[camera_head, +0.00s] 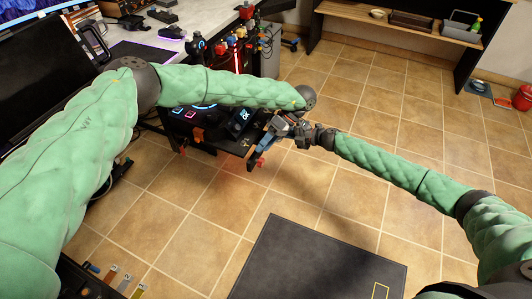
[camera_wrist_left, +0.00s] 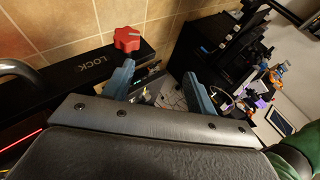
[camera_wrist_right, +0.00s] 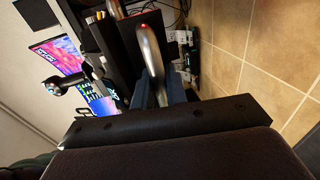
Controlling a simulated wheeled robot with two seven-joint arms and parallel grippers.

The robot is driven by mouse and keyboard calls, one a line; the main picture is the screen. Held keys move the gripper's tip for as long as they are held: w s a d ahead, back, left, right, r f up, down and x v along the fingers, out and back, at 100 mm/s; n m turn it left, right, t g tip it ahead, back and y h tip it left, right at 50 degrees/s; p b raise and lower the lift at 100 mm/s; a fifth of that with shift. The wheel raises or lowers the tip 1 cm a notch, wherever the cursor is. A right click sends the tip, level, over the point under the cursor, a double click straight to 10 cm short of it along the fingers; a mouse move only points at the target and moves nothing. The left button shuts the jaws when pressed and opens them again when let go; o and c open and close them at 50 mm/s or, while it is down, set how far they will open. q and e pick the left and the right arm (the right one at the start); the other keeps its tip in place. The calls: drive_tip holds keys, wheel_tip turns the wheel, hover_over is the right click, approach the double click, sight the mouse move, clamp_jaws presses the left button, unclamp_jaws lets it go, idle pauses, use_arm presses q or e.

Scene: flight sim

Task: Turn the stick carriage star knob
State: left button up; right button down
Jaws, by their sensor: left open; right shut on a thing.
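The red star knob (camera_wrist_left: 127,38) sits on a black carriage bar (camera_wrist_left: 85,68) marked LOCK in the left wrist view. A small red part at the rig's front edge shows in the head view (camera_head: 254,161); I cannot tell surely that it is the same knob. My left gripper (camera_wrist_left: 160,86) is open, its blue fingers apart. The knob is beyond the fingertips and to the left, not between them. My right gripper (camera_wrist_right: 157,92) is shut on a curved metal handle (camera_wrist_right: 151,48). In the head view both grippers crowd together at the rig's right front corner.
The cockpit rig with lit panels (camera_head: 198,112) stands left of the grippers, partly hidden by my left arm. A white desk (camera_head: 205,18) is behind it. A dark mat (camera_head: 320,262) lies on the tiled floor in front. Open floor lies to the right.

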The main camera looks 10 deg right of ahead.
use_arm(q)
drive_tip(key=shift+r, duration=1.05)
drive_tip(key=t+h, duration=0.3)
drive_tip(key=t, duration=0.1)
approach(264, 159)
drive_tip(key=shift+n, duration=0.5)
drive_tip(key=x, duration=1)
drive_tip(key=shift+a+f, duration=0.1)
drive_tip(key=shift+f, duration=0.05)
drive_tip(key=shift+g, duration=0.3)
drive_tip(key=c, duration=1)
